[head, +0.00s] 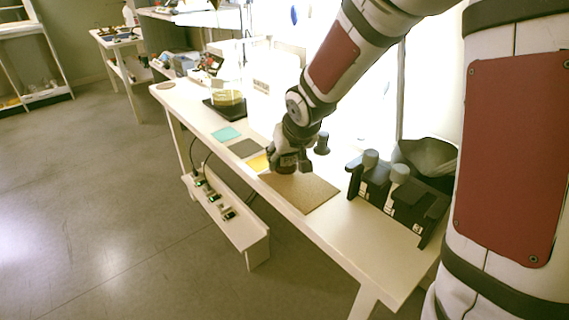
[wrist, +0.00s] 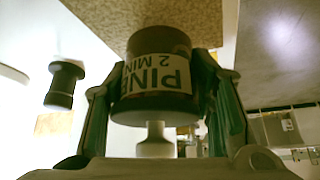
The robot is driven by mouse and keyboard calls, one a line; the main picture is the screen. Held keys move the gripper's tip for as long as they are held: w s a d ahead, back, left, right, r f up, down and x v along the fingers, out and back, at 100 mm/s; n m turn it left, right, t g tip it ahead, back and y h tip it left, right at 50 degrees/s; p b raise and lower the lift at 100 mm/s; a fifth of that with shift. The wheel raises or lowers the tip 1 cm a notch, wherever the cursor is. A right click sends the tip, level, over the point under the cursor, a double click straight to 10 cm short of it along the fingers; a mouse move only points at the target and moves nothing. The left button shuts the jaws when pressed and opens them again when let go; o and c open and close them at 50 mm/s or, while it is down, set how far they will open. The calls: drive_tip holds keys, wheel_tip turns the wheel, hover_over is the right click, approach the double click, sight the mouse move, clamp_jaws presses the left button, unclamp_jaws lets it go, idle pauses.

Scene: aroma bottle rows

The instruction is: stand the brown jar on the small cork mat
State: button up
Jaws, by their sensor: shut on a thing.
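The brown jar (wrist: 158,75) fills the middle of the wrist view, with a pale label reading "PINE 2 MIN". My gripper (wrist: 160,100) is shut on it, one finger on each side. In the head view my gripper (head: 287,160) is at the far edge of a large rectangular cork sheet (head: 303,193), and I cannot tell whether the jar touches anything below. The cork sheet also shows at the top of the wrist view (wrist: 190,14). A small round brown mat (head: 165,86), apparently the small cork mat, lies at the table's far left end.
A dark knobbed object (head: 322,143) stands just right of my gripper. Yellow (head: 259,163), dark (head: 245,148) and teal (head: 227,133) squares lie beyond it. A black stand with a glass vessel (head: 228,103) stands before the round mat. A black rack (head: 395,193) is at the near right.

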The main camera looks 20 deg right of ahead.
drive_tip(key=shift+f, duration=0.6)
drive_tip(key=shift+f, duration=0.1)
drive_tip(key=shift+f+b, duration=0.15)
drive_tip(key=shift+b, duration=0.2)
drive_tip(key=o, duration=1.4)
drive_tip(key=shift+r, duration=0.2)
